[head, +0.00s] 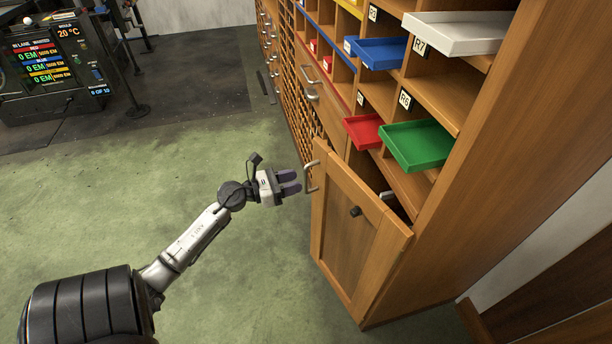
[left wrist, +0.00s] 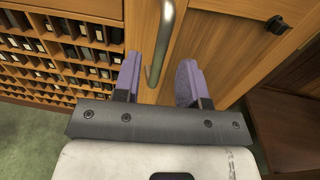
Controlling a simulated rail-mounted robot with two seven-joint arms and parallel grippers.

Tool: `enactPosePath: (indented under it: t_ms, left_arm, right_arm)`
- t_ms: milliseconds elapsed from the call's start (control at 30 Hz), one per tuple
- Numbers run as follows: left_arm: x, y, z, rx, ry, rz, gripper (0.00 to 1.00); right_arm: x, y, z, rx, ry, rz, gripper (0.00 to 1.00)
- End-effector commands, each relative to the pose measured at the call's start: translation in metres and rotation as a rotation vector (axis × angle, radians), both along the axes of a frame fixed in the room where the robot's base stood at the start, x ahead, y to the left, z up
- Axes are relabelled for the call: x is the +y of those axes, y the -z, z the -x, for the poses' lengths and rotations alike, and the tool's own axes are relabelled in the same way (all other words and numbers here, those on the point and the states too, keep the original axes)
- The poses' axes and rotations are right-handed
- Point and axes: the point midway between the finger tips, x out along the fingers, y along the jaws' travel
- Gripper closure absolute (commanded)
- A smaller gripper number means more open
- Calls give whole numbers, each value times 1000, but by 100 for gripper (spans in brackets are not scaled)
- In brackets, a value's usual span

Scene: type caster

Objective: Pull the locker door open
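The wooden locker door (head: 340,235) is at the bottom of the cabinet's near end. It stands ajar, with a gap showing behind its top edge. Its metal pull handle (head: 309,178) is on the edge away from the cabinet's near side. My left gripper (head: 297,182) is open and empty, its purple fingers pointing at the handle. In the left wrist view the handle (left wrist: 162,45) appears between the two spread fingers (left wrist: 160,80). In the head view the fingertips are just short of it; contact cannot be told. My right gripper is not in view.
A dark knob (head: 355,211) is on the door. Above it, a green tray (head: 418,145), a red tray (head: 363,131), a blue tray (head: 380,53) and a white tray (head: 458,32) stick out of the cabinet. The green floor (head: 240,270) before the door is clear.

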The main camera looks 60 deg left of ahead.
Motion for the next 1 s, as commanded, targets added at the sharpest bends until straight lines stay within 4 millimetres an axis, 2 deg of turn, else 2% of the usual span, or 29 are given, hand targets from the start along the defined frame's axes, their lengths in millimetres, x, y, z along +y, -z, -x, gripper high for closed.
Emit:
enactPosePath:
  t_ms: [100, 300, 767, 1000]
  left_arm:
    - [-3, -2, -18, -2, 0, -2, 61]
    - [-6, -1, -36, -1, 0, 1, 61]
    - [-8, 0, -43, 0, -1, -1, 61]
    - [-8, 0, -42, 0, -1, 0, 83]
  right_arm:
    - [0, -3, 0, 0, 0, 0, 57]
    - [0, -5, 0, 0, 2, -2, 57]
    - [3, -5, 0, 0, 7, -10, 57]
    - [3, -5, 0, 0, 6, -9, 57]
